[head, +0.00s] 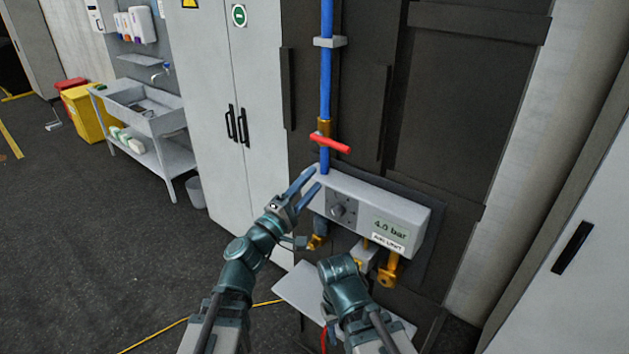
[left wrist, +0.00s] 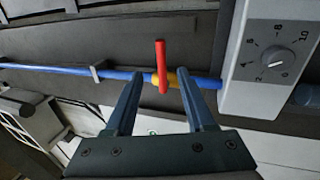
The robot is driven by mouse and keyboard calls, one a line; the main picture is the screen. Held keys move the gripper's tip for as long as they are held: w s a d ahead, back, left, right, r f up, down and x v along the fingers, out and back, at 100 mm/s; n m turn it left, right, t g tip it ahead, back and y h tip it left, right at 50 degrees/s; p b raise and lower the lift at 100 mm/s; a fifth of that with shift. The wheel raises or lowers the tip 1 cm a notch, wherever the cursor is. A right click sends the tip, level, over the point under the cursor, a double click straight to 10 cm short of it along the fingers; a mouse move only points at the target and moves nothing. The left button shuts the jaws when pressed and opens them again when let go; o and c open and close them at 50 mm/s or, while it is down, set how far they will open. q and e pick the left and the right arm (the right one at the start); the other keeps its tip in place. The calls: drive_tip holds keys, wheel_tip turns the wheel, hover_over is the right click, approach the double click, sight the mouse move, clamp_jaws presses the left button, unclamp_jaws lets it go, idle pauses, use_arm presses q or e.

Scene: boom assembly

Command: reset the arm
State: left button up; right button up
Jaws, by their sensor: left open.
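My left gripper (head: 315,178) is open and empty, with its two blue-grey fingers pointing up toward the wall pipe. In the left wrist view the fingers (left wrist: 161,78) spread apart, and the red valve handle (left wrist: 163,65) shows beyond and between their tips. In the head view the red handle (head: 330,143) sits above the fingertips, crosswise to the blue pipe (head: 326,80). I see no finger touching it. My right arm (head: 342,277) is raised at the lower middle; its gripper fingers do not show.
A grey regulator box (head: 411,207) with a dial (head: 337,211) and a "4.0 bar" display is close right of my left gripper. Brass fittings (head: 388,270) hang below it. A pale shelf (head: 298,289) lies under them. Open floor (head: 90,240) is at the left.

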idle(0.3)
use_arm(q)
drive_tip(key=s+d+f+m+g+y, duration=0.1)
drive_tip(key=s+f+m+g, duration=0.2)
drive_tip(key=f+m+g, duration=0.45)
drive_tip(key=s+d+f+m+g+y, duration=0.1)
drive_tip(key=s+d+f+m+g, duration=0.2)
drive_tip(key=f, duration=0.7)
drive_tip(key=s+a+f+g+y, duration=0.35)
drive_tip(key=a+f+y, duration=0.2)
drive_tip(key=a, duration=0.45)
drive_tip(key=s+a+f+g+y, duration=0.2)
drive_tip(key=s+a+f+y, duration=0.35)
drive_tip(key=a, duration=0.35)
drive_tip(key=s+d+f+m+g+y+b, duration=0.1)
drive_tip(key=s+d+f+m+b, duration=0.3)
drive_tip(key=d+f+b, duration=0.7)
wheel_tip(320, 180, down, 4)
drive_tip(key=s+b, duration=0.1)
drive_tip(key=b, duration=0.3)
drive_tip(key=shift+s+d+r, duration=0.15)
drive_tip(key=shift+s+r, duration=0.05)
drive_tip(key=shift+s, duration=0.15)
